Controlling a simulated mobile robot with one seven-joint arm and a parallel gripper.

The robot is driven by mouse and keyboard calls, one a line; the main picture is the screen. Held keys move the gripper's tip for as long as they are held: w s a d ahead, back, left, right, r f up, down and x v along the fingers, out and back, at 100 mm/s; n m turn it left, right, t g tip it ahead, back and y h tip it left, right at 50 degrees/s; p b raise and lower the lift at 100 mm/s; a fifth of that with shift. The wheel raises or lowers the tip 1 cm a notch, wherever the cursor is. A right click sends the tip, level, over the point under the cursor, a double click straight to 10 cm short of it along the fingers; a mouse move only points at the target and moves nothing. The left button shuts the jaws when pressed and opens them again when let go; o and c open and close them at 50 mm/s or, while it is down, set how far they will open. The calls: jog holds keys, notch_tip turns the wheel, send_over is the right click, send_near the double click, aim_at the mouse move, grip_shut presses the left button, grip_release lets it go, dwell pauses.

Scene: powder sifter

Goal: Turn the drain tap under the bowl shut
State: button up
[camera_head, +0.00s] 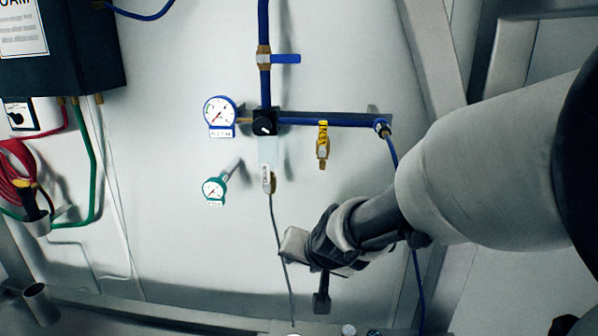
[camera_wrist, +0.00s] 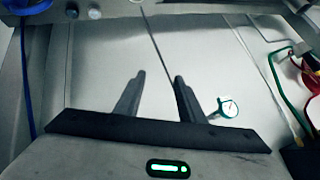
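The clear bowl (camera_head: 266,152) hangs under the black regulator (camera_head: 264,122) on the wall in the head view. The drain tap (camera_head: 268,181) sits directly below it, small, pale and brass-coloured, with a thin grey drain line (camera_head: 276,225) running down from it. The tap's exact handle angle is too small to tell. My gripper (camera_head: 288,246) is below and slightly right of the tap, apart from it. In the wrist view my gripper (camera_wrist: 159,77) has its two dark fingers spread, with nothing between them. The drain line (camera_wrist: 158,45) shows beyond them; the tap is not visible there.
A yellow valve (camera_head: 323,143) hangs from the blue pipe (camera_head: 330,120), right of the bowl. A blue-handled valve (camera_head: 285,58) is above. A white-faced gauge (camera_head: 220,112) and a green gauge (camera_head: 214,189) are left. A blue hose (camera_head: 392,150) runs down at right.

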jog(key=w+a+f+t+h, duration=0.2)
jog(key=w+a, duration=0.2)
jog(key=n+t+h, duration=0.1)
jog(key=t+h, duration=0.1)
jog(key=t, duration=0.6)
send_near(265, 170)
jog(key=w+b, duration=0.8)
jog(key=shift+d+f, duration=0.1)
jog(key=shift+d, duration=0.05)
grip_shut()
